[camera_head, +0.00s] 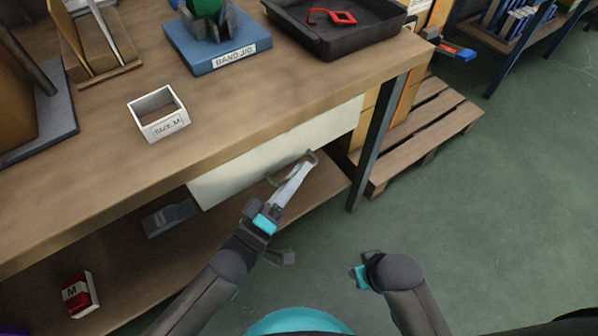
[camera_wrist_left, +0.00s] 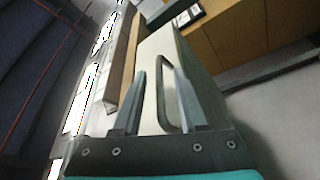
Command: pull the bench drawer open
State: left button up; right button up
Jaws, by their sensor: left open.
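The bench drawer has a pale cream front (camera_head: 235,176) set under the tabletop, and it looks shut. Its grey bar handle (camera_head: 275,180) sits toward the right part of the front. My left gripper (camera_head: 301,170) is at the handle with its fingers pointing at the drawer. In the left wrist view the open fingers (camera_wrist_left: 160,85) reach toward the pale drawer front (camera_wrist_left: 153,60), and the handle (camera_wrist_left: 158,104) shows between them, nearer the right finger. I cannot tell whether a finger touches it. My right gripper (camera_head: 364,274) is low over the floor, away from the drawer; its jaw opening is unclear.
The wooden bench top (camera_head: 235,115) holds a white size M box (camera_head: 160,128), a blue band jig (camera_head: 218,52) and a black tray (camera_head: 335,40). A red M box (camera_head: 80,294) is on the lower shelf.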

pick_arm(q)
jog(key=shift+w+d+r, duration=0.1)
jog(key=shift+w+d, duration=0.25)
grip_shut()
dwell(1.3)
